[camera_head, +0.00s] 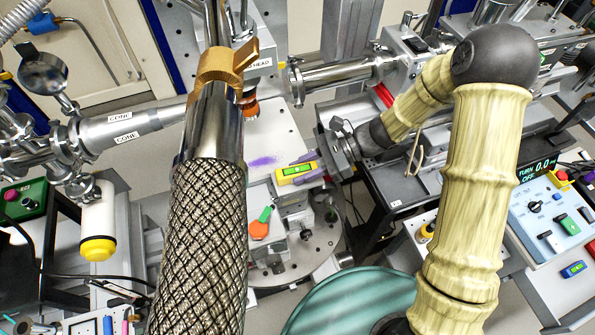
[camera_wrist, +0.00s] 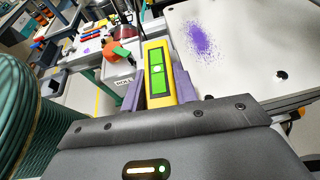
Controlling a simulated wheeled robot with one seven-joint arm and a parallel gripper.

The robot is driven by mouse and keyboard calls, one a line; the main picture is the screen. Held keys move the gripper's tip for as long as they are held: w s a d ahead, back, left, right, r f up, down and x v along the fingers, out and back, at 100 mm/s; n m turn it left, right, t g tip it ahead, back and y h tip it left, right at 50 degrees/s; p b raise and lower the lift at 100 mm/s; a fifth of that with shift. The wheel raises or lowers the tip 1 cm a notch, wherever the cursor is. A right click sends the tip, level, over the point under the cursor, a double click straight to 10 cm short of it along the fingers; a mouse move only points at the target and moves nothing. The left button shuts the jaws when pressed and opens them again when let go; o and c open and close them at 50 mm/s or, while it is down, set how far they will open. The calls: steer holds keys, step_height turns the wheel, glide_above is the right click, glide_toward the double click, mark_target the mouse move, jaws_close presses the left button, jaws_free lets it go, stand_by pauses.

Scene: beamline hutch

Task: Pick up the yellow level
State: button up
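The yellow level (camera_head: 297,173) has a green window and lies over the right part of a pale plate in the head view. It also shows in the wrist view (camera_wrist: 158,75), pointing straight out from my gripper. My gripper (camera_head: 307,170) comes in from the right, with purple fingers on both long sides of the level. In the wrist view the gripper (camera_wrist: 163,92) fingers appear to touch the level on both sides. The near end of the level is hidden by the gripper body. I cannot tell whether the level rests on a surface or is slightly raised.
The pale plate (camera_head: 272,130) has a purple speckled patch. A braided metal column (camera_head: 205,200) stands to the left. A steel beam pipe (camera_head: 335,76) runs behind. A control box (camera_head: 552,212) stands right.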

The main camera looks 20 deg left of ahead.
mark_target(303, 168)
steer(key=shift+c, duration=1.2)
step_height(303, 168, up, 10)
steer(key=shift+r+b, duration=0.1)
steer(key=shift+b, duration=0.75)
